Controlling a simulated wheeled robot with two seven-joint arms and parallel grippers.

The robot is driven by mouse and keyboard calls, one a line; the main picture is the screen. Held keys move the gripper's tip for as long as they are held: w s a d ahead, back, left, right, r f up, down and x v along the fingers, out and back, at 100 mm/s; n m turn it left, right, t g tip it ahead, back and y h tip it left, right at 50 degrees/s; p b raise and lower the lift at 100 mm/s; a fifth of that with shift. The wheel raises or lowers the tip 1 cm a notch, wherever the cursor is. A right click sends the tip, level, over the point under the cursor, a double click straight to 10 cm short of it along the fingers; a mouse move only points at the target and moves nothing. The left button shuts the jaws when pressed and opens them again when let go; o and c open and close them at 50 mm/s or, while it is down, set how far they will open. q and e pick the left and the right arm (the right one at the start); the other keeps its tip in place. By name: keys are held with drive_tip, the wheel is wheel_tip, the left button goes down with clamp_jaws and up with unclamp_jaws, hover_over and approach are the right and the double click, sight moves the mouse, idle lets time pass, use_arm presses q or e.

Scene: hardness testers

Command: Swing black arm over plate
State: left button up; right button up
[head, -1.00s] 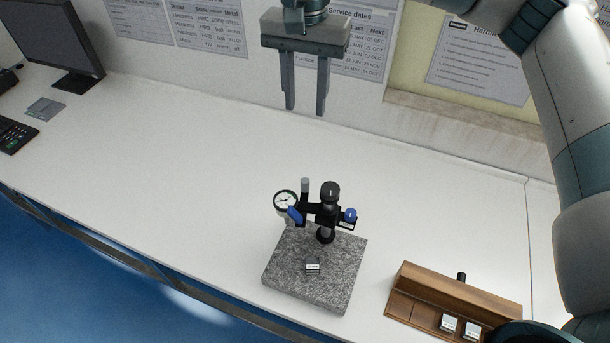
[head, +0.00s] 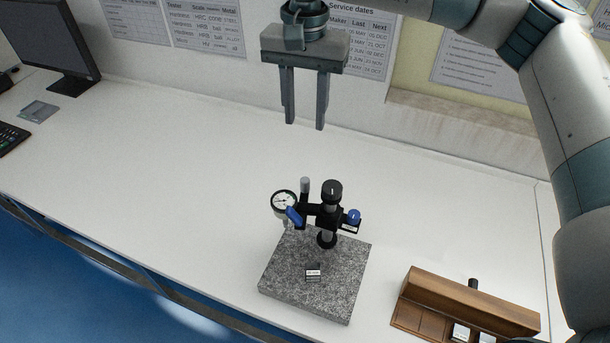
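A grey granite plate (head: 335,292) lies on the white bench and bears a black post with a black arm (head: 316,211). A round dial gauge (head: 284,202) hangs at the arm's left end, near the plate's back left edge. Blue knobs (head: 354,216) sit on the arm and its clamp. A small labelled block (head: 313,272) lies on the plate. My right gripper (head: 304,127) is open and empty, pointing down, high above and behind the stand, touching nothing. My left gripper is not in view.
A wooden rack (head: 470,300) with small white-labelled blocks stands right of the plate. The bench (head: 180,180) between is clear. A wall with posters runs behind.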

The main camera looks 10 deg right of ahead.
sight(305, 179)
drive_tip(key=shift+f, duration=0.2)
wheel_tip(305, 179, down, 16)
drive_tip(key=p, duration=0.6)
drive_tip(key=shift+r, duration=0.1)
drive_tip(key=shift+f+p, duration=0.3)
drive_tip(key=shift+f, duration=0.35)
drive_tip(key=shift+c, duration=0.4)
clamp_jaws()
